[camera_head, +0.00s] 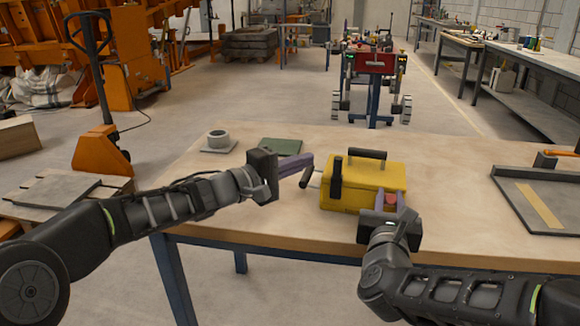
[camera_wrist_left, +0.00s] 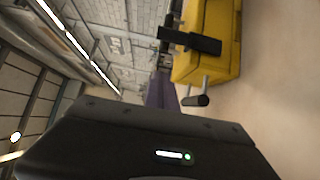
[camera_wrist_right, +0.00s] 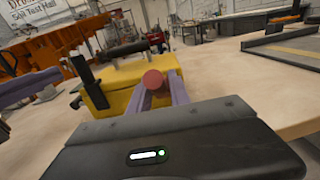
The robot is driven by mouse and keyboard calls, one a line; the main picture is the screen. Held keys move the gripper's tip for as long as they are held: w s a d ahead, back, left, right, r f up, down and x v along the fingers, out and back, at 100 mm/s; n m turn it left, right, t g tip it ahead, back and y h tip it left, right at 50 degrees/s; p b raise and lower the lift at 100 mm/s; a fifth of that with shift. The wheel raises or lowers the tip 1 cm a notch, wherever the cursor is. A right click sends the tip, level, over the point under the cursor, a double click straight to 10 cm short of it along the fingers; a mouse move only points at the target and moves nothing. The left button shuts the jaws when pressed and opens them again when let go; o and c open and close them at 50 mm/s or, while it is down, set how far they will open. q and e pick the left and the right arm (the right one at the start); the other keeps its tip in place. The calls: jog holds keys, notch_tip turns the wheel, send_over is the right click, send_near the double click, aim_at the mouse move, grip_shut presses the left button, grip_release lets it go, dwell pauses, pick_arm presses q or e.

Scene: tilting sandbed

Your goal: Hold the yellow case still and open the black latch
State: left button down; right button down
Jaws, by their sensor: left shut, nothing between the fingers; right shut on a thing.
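The yellow case (camera_head: 362,190) stands upright on the table, with a black handle (camera_head: 367,153) on top. The black latch (camera_head: 336,178) is an upright bar at the case's left end; it shows in the left wrist view (camera_wrist_left: 190,40) and right wrist view (camera_wrist_right: 81,68). A thin rod with a black grip (camera_head: 307,177) sticks out left of the case. My right gripper (camera_head: 390,196) is shut on a red round knob (camera_wrist_right: 153,80) at the case's right side. My left gripper (camera_head: 309,160) is shut and empty, left of the latch and apart from it.
The wooden table (camera_head: 450,235) has bare room in front and behind the case. A grey tray (camera_head: 545,205) with a tan strip lies at the right.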

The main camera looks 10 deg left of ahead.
aim_at(322, 177)
pick_arm(q)
jog(key=d, duration=0.4)
jog(key=shift+w+d+r, duration=0.1)
jog(key=shift+w+d, duration=0.05)
jog(key=shift+d, duration=0.15)
jog(key=shift+s+d, duration=0.2)
jog(key=shift+s, duration=0.25)
jog(key=shift+s, duration=0.1)
